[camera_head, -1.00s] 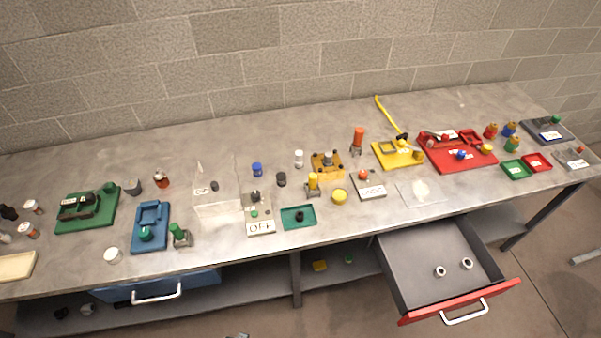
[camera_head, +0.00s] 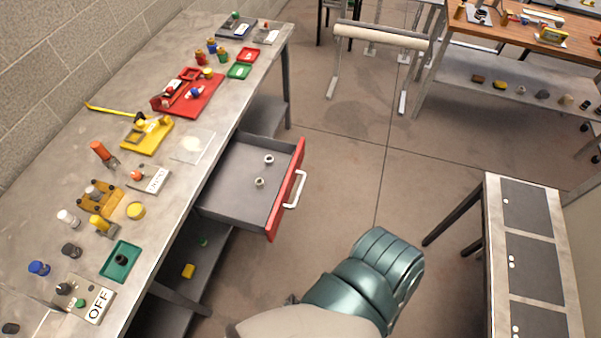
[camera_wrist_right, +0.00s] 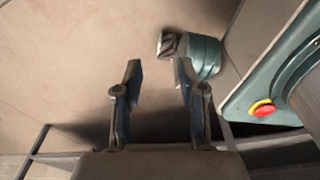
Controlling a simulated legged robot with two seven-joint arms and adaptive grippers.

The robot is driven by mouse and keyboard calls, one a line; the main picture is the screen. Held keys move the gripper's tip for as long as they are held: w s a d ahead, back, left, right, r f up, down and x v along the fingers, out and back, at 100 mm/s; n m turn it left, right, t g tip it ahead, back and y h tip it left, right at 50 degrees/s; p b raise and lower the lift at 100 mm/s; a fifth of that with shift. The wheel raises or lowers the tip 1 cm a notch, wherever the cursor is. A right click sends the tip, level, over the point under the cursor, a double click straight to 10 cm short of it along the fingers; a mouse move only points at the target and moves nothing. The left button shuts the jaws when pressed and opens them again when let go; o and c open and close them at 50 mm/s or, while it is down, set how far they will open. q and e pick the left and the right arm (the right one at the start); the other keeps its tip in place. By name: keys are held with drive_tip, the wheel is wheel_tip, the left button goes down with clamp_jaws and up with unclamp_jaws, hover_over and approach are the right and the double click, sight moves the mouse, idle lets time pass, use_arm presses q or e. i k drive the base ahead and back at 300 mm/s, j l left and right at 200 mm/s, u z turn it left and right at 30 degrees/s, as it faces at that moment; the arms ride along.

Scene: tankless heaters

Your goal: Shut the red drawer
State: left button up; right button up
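The red drawer (camera_head: 287,190) is pulled out from under the long grey workbench. Its front is red with a pale bar handle (camera_head: 295,189), and its grey tray holds two small white ring-like pieces (camera_head: 264,170). In the right wrist view my right gripper (camera_wrist_right: 157,72) is open, with its two fingers apart and nothing between them, above the floor. In the head view a teal and beige part of my own arm shows at the bottom, apart from the drawer; no gripper fingers show there. My left gripper is not in view.
The grey workbench (camera_head: 160,95) carries red, yellow and green trays and several small parts. A table with dark panels (camera_head: 530,240) stands at the lower right. A wooden-topped bench (camera_head: 500,32) and a padded stand (camera_head: 380,36) stand behind. Floor between is clear.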

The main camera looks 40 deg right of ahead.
sight(246, 176)
drive_tip(key=l+z, duration=0.15)
drive_tip(key=z, duration=0.2)
drive_tip(key=k+l+z, duration=0.1)
drive_tip(key=z, duration=0.25)
drive_tip(key=l+z, duration=0.2)
drive_tip(key=z, duration=0.15)
